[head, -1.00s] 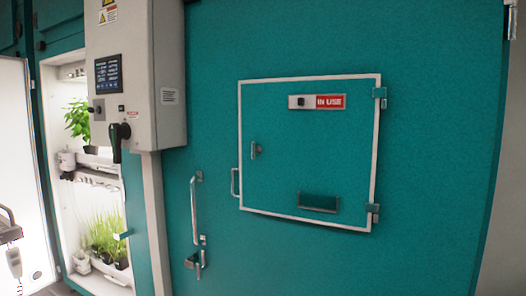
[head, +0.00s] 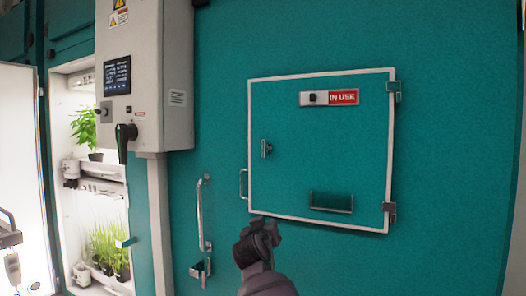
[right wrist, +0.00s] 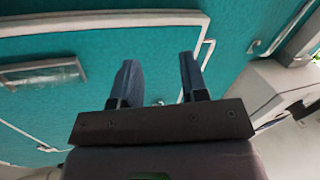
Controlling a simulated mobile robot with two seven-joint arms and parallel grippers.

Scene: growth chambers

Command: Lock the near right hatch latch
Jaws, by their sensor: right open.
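The hatch (head: 376,150) is a teal square panel with a white frame, flush in the big teal door. Its small metal latch (head: 265,148) is on the panel's left side; I cannot tell its exact setting. My right gripper (head: 258,230) is below the hatch's lower left corner, under the latch and apart from it. In the right wrist view my right gripper (right wrist: 158,75) has its two fingers apart with nothing between them, with the teal hatch surface beyond. My left gripper is not in view.
A bar handle (head: 243,184) sits left of the hatch. A long door handle (head: 204,212) and lower door latch (head: 199,268) are farther left. Hinges (head: 394,91) are on the hatch's right. A grey control box (head: 150,75) juts out at the upper left.

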